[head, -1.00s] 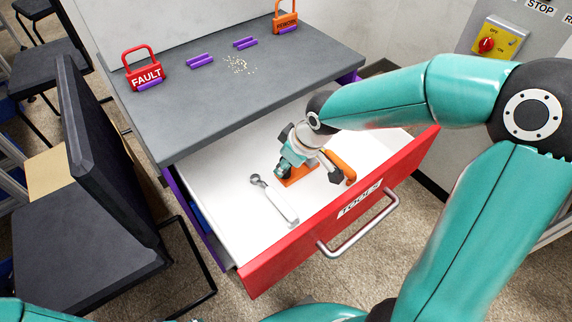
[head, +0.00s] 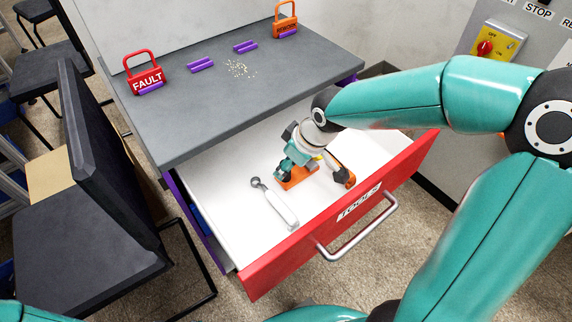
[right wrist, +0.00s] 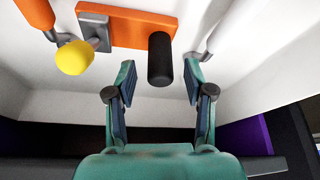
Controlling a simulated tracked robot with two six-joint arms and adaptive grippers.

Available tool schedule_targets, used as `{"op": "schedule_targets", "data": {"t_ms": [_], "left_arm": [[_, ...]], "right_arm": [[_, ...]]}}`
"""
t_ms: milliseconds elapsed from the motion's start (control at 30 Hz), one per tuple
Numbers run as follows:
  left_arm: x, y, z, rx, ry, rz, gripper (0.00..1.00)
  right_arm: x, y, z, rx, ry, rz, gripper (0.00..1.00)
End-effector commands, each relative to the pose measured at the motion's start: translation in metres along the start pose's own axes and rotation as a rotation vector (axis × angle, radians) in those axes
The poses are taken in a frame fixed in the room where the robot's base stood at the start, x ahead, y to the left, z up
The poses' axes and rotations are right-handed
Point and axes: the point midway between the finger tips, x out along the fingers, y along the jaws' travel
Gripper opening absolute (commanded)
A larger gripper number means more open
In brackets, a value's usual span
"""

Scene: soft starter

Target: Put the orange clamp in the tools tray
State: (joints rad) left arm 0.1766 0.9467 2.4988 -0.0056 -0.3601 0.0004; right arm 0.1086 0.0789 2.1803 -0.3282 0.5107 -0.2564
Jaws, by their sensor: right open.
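The orange clamp (head: 298,179) lies inside the open drawer labelled TOOLS (head: 262,268), on its white floor, partly hidden by my right gripper. My right gripper (head: 290,168) is open above the clamp. In the right wrist view the black grip stands between the two spread fingers (right wrist: 158,82), with gaps on both sides. My left gripper is not in view.
A silver wrench (head: 275,203) lies in the drawer left of the clamp. On the grey worktop are a red FAULT padlock (head: 147,75), an orange padlock (head: 286,20), purple pieces (head: 202,65) and scattered small bits. A dark chair (head: 90,180) stands at left.

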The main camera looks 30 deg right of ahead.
Motion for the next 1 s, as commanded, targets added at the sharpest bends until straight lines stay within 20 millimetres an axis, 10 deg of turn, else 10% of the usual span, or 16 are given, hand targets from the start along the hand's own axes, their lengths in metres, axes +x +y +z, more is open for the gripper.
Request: {"op": "schedule_targets", "data": {"t_ms": [433,1000], "left_arm": [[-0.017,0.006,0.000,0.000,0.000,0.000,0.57],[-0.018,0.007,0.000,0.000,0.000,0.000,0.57]], "right_arm": [[-0.086,0.000,-0.002,-0.002,0.004,0.002,0.53],[-0.097,0.000,0.000,-0.001,0.000,0.000,0.53]]}}
